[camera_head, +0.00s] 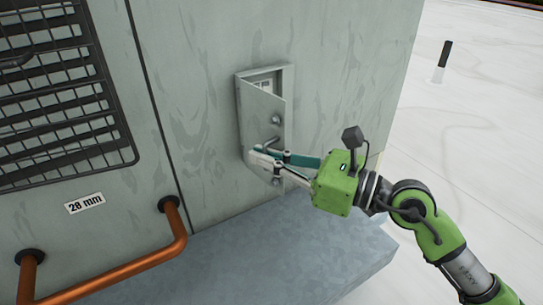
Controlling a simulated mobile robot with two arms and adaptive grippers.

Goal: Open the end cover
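The end cover (257,122) is a small grey door on the pale green cooler wall. It stands ajar: its right edge is swung out from the frame, and a strip of the interior with a pale label shows above its top edge. Round fasteners show on its face. My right gripper (269,156) is at the lower part of the cover, its fingers overlapping the cover's face and right edge. I cannot tell whether the fingers grip a handle there or only touch the cover. My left gripper is not in view.
A dark grille (60,95) and an orange pipe (125,268) are on the left, with a "28 mm" label (85,203) between them. A grey ledge (290,250) runs below the cover. Pale open roof with a dark-topped post (444,60) lies to the right.

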